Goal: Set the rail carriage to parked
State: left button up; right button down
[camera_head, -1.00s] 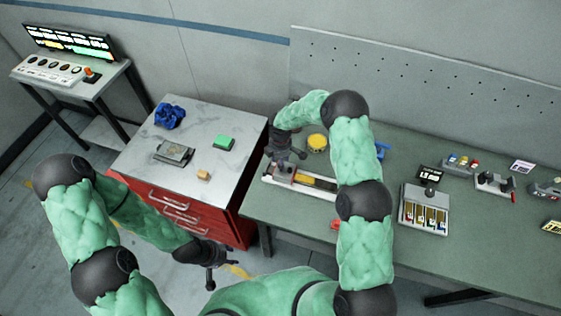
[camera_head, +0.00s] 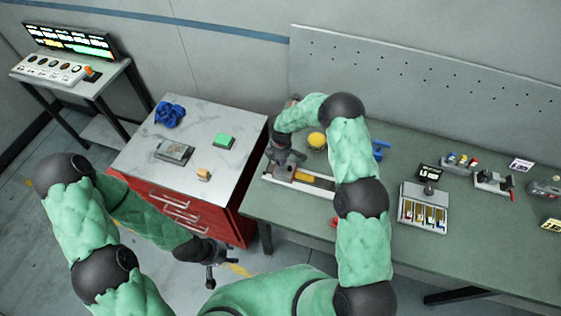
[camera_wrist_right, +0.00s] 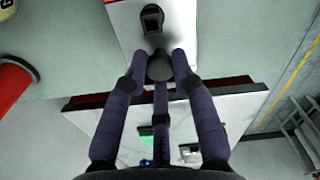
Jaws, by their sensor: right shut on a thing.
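The rail (camera_head: 323,191) is a long pale bar with a yellow strip, lying near the left end of the green bench. The carriage is a dark block at the rail's left end, mostly hidden under my right gripper (camera_head: 287,166) in the head view. In the right wrist view, the fingers of my right gripper (camera_wrist_right: 160,62) are closed around a grey round knob (camera_wrist_right: 160,68) above the pale rail (camera_wrist_right: 126,22).
The red drawer cabinet (camera_head: 180,208) stands left of the bench (camera_head: 380,240), with a blue item (camera_head: 169,115), a green block (camera_head: 224,140) and a tan block (camera_head: 204,174). A yellow round object (camera_head: 317,141) is behind the rail. A four-slot box (camera_head: 424,208) stands farther right.

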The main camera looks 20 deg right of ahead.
jog(key=s+d, duration=0.3)
jog(key=d, duration=0.1)
jog(key=s+d+b, duration=0.1)
jog(key=s+d, duration=0.2)
jog(key=d, duration=0.2)
jog(key=s+d+b, duration=0.1)
jog(key=s+d, duration=0.2)
jog(key=d, duration=0.1)
jog(key=shift+s+d+f, duration=0.1)
jog(key=shift+s+d, duration=0.05)
jog(key=shift+d, duration=0.15)
jog(key=s+d, duration=0.3)
jog(key=d, duration=0.1)
jog(key=s+d, duration=0.3)
jog(key=d, duration=0.2)
jog(key=s+d+p, duration=0.1)
jog(key=s+d, duration=0.2)
jog(key=d, duration=0.2)
jog(key=shift+s, duration=0.25)
jog(key=c, duration=1.2)
grip_release()
jog(key=shift+o, duration=0.9)
jog(key=shift+d, duration=0.15)
